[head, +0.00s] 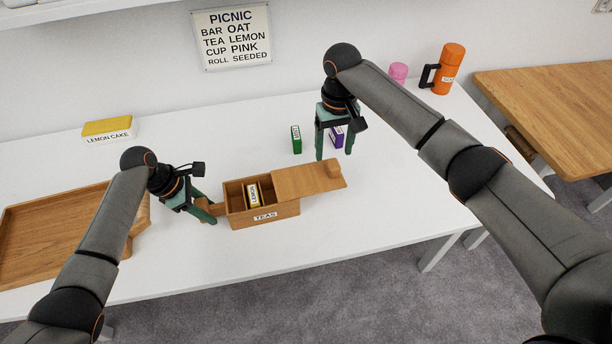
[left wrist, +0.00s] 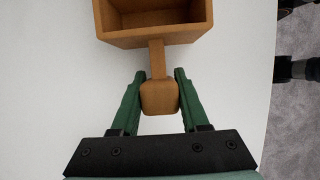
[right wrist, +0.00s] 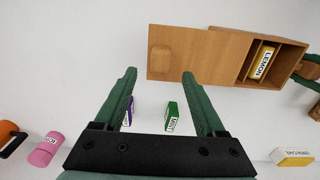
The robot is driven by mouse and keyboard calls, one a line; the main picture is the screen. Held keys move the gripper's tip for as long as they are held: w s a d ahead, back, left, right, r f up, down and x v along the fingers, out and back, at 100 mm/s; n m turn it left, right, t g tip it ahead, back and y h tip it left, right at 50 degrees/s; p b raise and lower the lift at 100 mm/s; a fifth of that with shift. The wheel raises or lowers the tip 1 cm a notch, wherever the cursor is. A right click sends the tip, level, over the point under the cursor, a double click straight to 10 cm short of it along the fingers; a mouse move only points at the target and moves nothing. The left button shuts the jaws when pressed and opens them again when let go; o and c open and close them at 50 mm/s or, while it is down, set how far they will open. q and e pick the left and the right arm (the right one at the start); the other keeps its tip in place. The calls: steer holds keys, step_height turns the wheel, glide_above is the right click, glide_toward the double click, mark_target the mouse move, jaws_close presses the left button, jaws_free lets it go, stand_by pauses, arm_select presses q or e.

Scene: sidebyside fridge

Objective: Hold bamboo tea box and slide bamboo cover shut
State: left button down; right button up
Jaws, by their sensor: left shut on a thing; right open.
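The bamboo tea box (head: 262,219), labelled TEAS, stands on the white table; it also shows in the left wrist view (left wrist: 152,38). A yellow LEMON packet (head: 253,194) stands inside it. The bamboo cover (head: 300,183) lies over the box's right part and sticks out past its right end, leaving the left part uncovered. A raised grip (right wrist: 160,60) is at the cover's outer end. My left gripper (left wrist: 160,98) is shut on the knob-ended handle at the box's left end. My right gripper (head: 334,157) is open and empty, above the table behind the cover's outer end.
Green (head: 296,140) and purple (head: 337,136) tea packets stand behind the box, near my right gripper. A wooden tray (head: 60,238) lies at the left, a lemon cake box (head: 108,130) behind it. An orange flask (head: 449,68) and pink cup (head: 398,72) stand back right.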

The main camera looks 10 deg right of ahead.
mark_target(333, 161)
steer(key=shift+f, duration=2.55)
steer(key=shift+c, duration=0.4)
jaws_close()
